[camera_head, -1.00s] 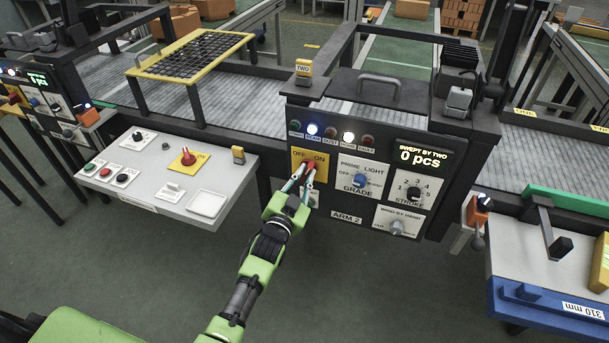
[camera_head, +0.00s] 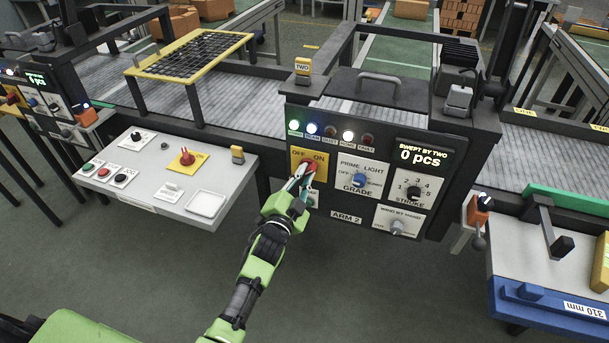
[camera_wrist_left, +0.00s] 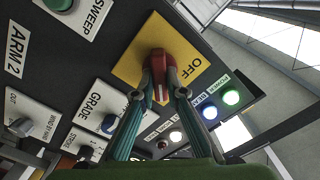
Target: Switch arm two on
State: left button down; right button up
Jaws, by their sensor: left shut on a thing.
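The arm two panel (camera_head: 346,217), marked "ARM 2", stands upright in the middle of the head view. Its red rotary switch (camera_head: 308,167) sits on a yellow OFF/ON plate (camera_head: 297,155). My left gripper (camera_head: 303,176) is shut on the red switch handle, which also shows between the fingers in the left wrist view (camera_wrist_left: 161,72). The fingers partly hide the switch and plate. The green power lamp (camera_head: 294,126) and the white-blue lamp beside it (camera_head: 312,128) are lit. The display (camera_head: 419,157) reads "SWEPT BY TWO 0 pcs". My right gripper is not in view.
The blue grade knob (camera_head: 359,180), black stroke knob (camera_head: 413,193) and grey wind-by-hand knob (camera_head: 397,226) are close by on the panel. Floor in front is clear.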

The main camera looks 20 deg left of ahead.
pick_arm(q)
jog(key=c, duration=2)
grip_release()
jog(key=shift+c, duration=0.2)
jog(key=s, duration=1.2)
jog(key=shift+a, duration=0.2)
jog(key=shift+f, duration=0.1)
